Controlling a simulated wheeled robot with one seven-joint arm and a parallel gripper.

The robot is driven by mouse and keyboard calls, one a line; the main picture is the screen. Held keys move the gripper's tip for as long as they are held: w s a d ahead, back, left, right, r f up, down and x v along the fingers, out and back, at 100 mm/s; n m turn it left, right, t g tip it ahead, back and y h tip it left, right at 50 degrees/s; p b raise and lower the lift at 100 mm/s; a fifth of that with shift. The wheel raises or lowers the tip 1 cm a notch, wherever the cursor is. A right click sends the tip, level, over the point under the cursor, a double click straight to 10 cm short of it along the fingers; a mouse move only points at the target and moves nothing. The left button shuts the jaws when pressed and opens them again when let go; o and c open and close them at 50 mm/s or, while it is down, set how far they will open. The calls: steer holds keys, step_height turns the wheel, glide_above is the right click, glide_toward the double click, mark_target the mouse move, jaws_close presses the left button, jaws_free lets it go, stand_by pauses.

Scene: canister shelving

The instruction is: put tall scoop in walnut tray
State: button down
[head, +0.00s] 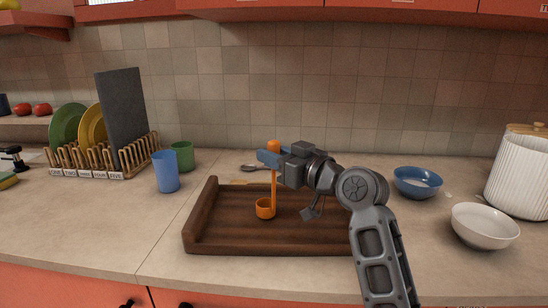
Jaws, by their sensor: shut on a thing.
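The tall scoop is orange, with an upright handle and a small round cup (265,209) at its lower end. My gripper (268,157) is shut on the scoop's handle near its top. The scoop hangs upright over the left part of the walnut tray (200,214), a dark brown wooden tray with raised rims on the counter. The cup is at or just above the tray floor; I cannot tell whether it touches. My arm hides the tray's right part.
A blue cup (165,172) and a green cup (182,156) stand left of the tray. A rack (110,160) holds plates and a dark board farther left. A blue bowl (417,182), a white bowl (484,226) and a ribbed canister (520,175) stand at right. A spoon (250,168) lies behind the tray.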

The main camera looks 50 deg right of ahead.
steer(key=shift+f, duration=0.25)
steer(key=shift+f, duration=0.15)
steer(key=c, duration=0.8)
jaws_free()
steer(key=shift+c, duration=0.2)
steer(key=s+b, duration=0.2)
steer(key=s, duration=1)
steer(key=shift+a, duration=0.25)
